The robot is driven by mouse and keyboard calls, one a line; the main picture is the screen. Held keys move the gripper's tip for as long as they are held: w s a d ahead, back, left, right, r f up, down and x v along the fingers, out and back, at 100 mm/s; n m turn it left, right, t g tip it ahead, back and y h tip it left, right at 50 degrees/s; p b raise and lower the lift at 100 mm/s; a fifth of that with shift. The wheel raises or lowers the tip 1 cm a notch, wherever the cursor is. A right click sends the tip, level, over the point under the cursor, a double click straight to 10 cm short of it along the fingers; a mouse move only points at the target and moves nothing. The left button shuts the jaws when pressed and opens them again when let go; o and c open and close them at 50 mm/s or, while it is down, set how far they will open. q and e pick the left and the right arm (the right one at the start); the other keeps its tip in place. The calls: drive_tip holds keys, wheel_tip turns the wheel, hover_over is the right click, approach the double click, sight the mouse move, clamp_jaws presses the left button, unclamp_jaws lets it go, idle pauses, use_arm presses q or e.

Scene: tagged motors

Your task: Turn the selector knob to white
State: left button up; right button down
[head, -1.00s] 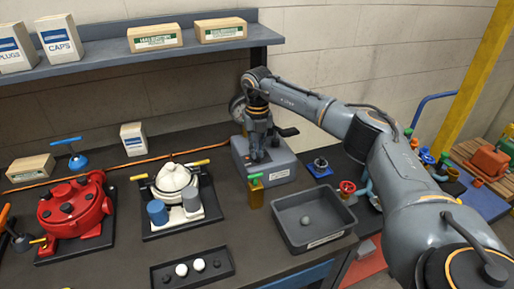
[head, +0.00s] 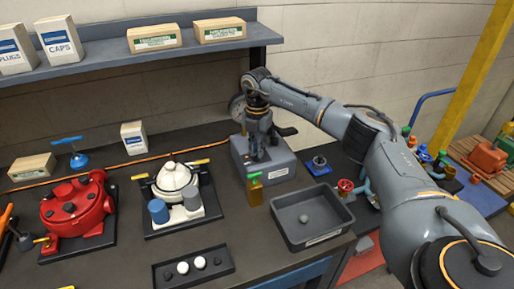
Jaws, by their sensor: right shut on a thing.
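The selector box (head: 283,169) is a grey block at the back of the bench, right of the white motor. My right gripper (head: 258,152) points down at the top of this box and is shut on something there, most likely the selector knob. The knob itself is hidden by the gripper, so its setting cannot be read. A black lever-like part (head: 287,131) shows just right of the gripper. A round gauge (head: 237,107) stands partly hidden behind the gripper. My left gripper is not in view.
A white motor (head: 176,181) and a red motor (head: 75,208) stand on black plates to the left. A grey bin (head: 330,231) with a ball and a small black tray (head: 161,276) with several balls are in front. A yellow-brown block with a green top (head: 254,191) stands before the box.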

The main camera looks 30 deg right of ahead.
idle(0.4)
drive_tip(key=c, duration=1.4)
unclamp_jaws()
wheel_tip(320, 180, up, 12)
drive_tip(key=shift+r, duration=0.1)
